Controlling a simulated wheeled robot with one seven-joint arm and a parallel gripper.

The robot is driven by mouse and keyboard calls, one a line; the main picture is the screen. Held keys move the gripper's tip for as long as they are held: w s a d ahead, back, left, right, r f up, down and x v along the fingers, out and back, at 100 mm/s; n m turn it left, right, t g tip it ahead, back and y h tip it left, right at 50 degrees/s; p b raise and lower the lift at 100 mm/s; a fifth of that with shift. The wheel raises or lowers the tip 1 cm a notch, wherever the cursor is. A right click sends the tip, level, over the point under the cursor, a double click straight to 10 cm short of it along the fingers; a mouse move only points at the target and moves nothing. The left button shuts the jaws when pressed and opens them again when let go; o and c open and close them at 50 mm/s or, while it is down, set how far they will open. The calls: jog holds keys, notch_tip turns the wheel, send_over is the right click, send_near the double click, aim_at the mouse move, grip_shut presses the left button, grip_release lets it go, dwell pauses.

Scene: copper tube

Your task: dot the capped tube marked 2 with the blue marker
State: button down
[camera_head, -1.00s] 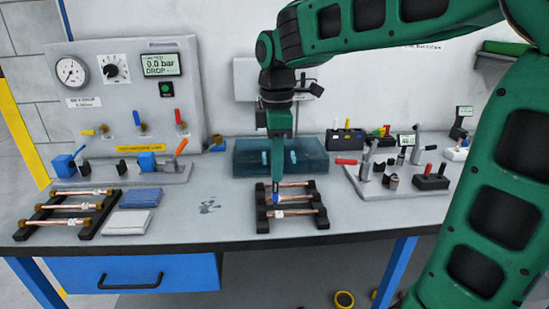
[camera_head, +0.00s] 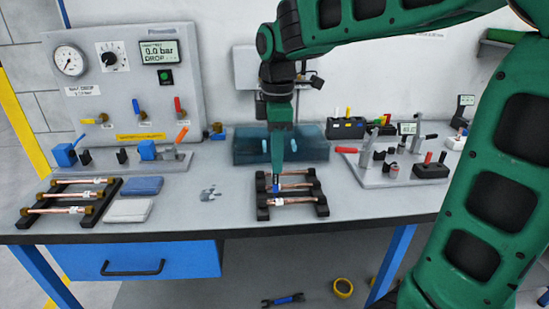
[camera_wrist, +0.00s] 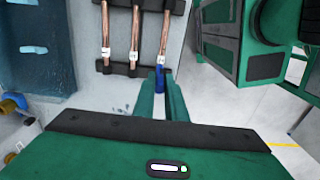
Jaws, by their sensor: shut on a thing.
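My gripper (camera_head: 278,174) is shut on the blue marker (camera_wrist: 159,80), which points down over the middle rack (camera_head: 263,212). The rack holds three copper tubes side by side, with white labels on them. In the wrist view the marker overlaps the right-hand tube (camera_wrist: 165,30) close to its label (camera_wrist: 161,56). The middle tube (camera_wrist: 134,28) and left tube (camera_wrist: 105,25) lie clear of the marker. The front tube (camera_head: 300,200) shows in the head view. The label numbers are too small to read, and I cannot tell whether the marker tip touches a tube.
A translucent blue tray (camera_head: 245,148) stands behind the rack. A left rack (camera_head: 108,190) holds more tubes, beside a blue pad (camera_head: 142,186) and a grey pad (camera_head: 128,210). A clamp fixture (camera_head: 375,172) stands at right.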

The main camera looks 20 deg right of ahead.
jog(key=shift+f, duration=0.3)
dwell(0.4)
jog(key=shift+r, duration=0.1)
jog(key=shift+r, duration=2.95)
